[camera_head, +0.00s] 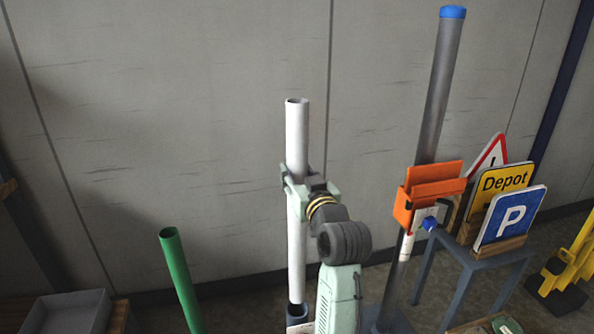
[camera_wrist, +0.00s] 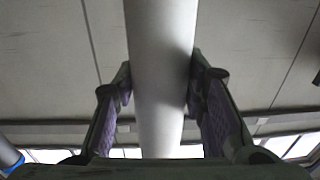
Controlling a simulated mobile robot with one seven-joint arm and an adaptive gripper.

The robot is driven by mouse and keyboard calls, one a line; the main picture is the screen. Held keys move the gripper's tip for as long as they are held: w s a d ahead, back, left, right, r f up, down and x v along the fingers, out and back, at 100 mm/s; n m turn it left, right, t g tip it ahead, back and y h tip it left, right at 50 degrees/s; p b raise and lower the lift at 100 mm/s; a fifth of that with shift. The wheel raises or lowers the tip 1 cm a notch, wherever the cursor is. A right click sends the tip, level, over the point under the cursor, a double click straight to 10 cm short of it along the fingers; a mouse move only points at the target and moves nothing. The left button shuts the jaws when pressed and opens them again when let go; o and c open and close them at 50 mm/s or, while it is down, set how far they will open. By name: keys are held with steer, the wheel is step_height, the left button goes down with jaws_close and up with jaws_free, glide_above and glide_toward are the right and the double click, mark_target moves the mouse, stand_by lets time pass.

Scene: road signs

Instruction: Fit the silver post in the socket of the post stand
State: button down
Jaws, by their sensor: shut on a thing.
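The silver post (camera_head: 297,130) is a long pale tube with an open top, standing about upright in the head view. My gripper (camera_head: 310,188) is shut on it around mid-height. In the wrist view, the post (camera_wrist: 162,70) runs between the two fingers of my gripper (camera_wrist: 160,100). The post's lower end meets a dark socket (camera_head: 297,311) of the post stand at the bottom of the head view. I cannot tell whether the end is inside the socket or just above it. The stand's base is mostly cut off by the frame.
A grey post with a blue cap (camera_head: 440,90) stands at right with an orange holder (camera_head: 430,190). Signs (camera_head: 510,218) stand on a small table (camera_head: 490,258). A green tube (camera_head: 180,275) and grey tray (camera_head: 75,312) are at left. The wall is behind.

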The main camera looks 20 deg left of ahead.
steer(key=shift+f+b, duration=5.7)
steer(key=shift+f, duration=2.2)
steer(key=c, duration=1.3)
jaws_free()
steer(key=o, duration=0.4)
steer(key=shift+c, duration=0.2)
steer(key=shift+f, duration=0.15)
glide_toward(300, 235)
steer(key=shift+d, duration=0.1)
